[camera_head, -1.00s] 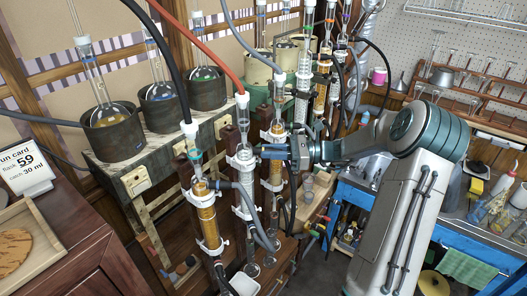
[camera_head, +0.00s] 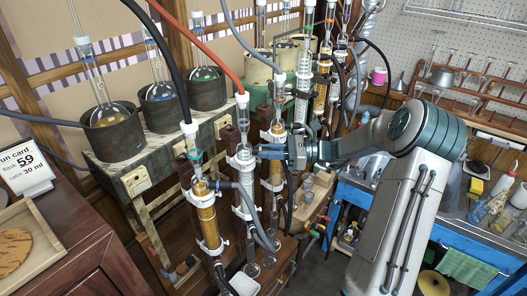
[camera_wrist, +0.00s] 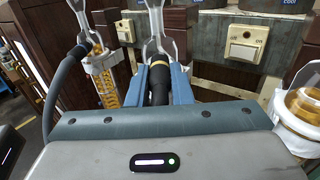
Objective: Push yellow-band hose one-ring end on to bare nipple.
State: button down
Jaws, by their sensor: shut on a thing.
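My gripper (camera_wrist: 159,84) is shut on a black hose end (camera_wrist: 159,92) in the wrist view. A thin yellow band (camera_wrist: 159,63) shows near the tip of that end, between the two blue fingers. In the head view my gripper (camera_head: 262,151) is beside the upper part of the middle glass condenser (camera_head: 243,172), close to it. A clear glass piece (camera_wrist: 155,22) stands just beyond the hose tip in the wrist view. I cannot make out the bare nipple, and I cannot tell whether the hose tip touches anything.
An amber condenser (camera_head: 207,218) with a grey hose stands to the left. A coil condenser (camera_wrist: 105,83) with a dark hose (camera_wrist: 60,85) is left in the wrist view. A white-clamped amber tube (camera_wrist: 302,108) is close on the right. Heater pots (camera_head: 113,135) stand behind.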

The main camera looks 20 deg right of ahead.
jog(key=c, duration=1.2)
grip_release()
jog(key=shift+d, duration=0.1)
jog(key=b+v, duration=0.4)
jog(key=v, duration=0.8)
jog(key=s+a+f+n+g+h+b, duration=0.1)
jog(key=s+a+n+g+h, duration=0.25)
jog(key=a, duration=0.35)
jog(key=s+a+f+n+g+h, duration=0.1)
jog(key=s+a+n+g+h, duration=0.1)
jog(key=s+a+n+h, duration=0.4)
jog(key=s+a+n+t+h+b, duration=0.1)
jog(key=s+a+n+t+h, duration=0.2)
jog(key=s+n+h, duration=0.4)
jog(key=s+n+t, duration=0.1)
jog(key=s+n, duration=0.4)
jog(key=s, duration=0.3)
jog(key=shift+s+a+f+h, duration=0.2)
jog(key=shift+f+h, duration=0.15)
